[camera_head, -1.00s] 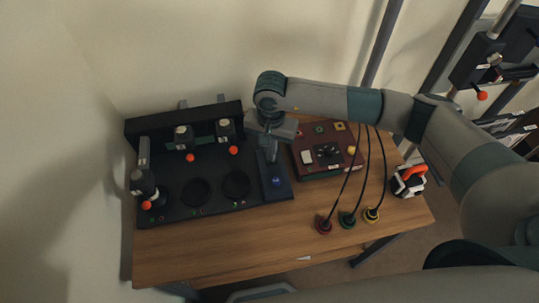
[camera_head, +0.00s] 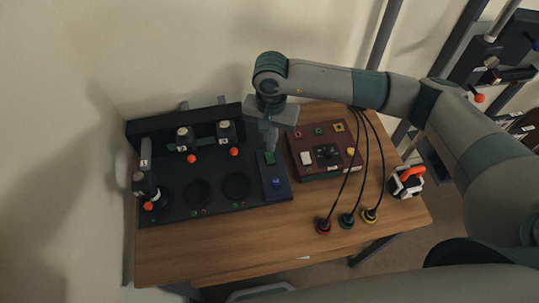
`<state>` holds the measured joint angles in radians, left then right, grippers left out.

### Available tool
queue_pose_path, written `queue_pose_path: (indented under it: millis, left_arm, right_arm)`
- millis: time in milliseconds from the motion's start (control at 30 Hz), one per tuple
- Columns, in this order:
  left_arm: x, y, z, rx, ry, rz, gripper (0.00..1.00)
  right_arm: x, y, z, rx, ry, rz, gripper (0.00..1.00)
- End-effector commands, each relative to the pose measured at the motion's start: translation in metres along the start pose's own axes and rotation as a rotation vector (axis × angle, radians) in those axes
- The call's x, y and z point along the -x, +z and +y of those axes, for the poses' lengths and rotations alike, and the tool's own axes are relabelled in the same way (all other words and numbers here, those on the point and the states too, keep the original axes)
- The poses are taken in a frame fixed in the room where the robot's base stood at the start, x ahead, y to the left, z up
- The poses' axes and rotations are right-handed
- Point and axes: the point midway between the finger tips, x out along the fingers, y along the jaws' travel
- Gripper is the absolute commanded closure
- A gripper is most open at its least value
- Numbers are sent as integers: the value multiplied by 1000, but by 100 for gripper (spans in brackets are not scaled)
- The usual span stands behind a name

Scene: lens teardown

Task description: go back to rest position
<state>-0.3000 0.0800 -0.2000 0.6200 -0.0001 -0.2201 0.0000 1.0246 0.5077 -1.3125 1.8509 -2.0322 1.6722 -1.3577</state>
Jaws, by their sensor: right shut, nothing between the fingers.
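My right gripper (camera_head: 268,146) is shut and empty. It points down just above the blue panel (camera_head: 276,194) at the right end of the black fixture (camera_head: 225,204). A green button (camera_head: 269,158) shows right by its fingertips, and a blue button (camera_head: 277,182) shows lower on the panel. I cannot tell whether the fingertips touch the panel. My right arm reaches in from the right over the back of the table. My left gripper is not in view.
The table's front strip is mostly clear.

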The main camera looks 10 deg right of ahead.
Motion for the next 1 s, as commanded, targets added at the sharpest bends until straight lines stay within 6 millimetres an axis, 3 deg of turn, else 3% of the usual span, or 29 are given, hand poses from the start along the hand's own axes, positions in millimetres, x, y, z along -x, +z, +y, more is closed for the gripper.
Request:
queue_pose_path:
  millis: [233, 1000]
  left_arm:
    - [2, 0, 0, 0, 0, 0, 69]
    - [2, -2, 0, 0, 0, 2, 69]
  right_arm:
    - [12, 0, 0, -1, -1, 1, 100]
    - [11, 0, 0, -1, 0, 0, 100]
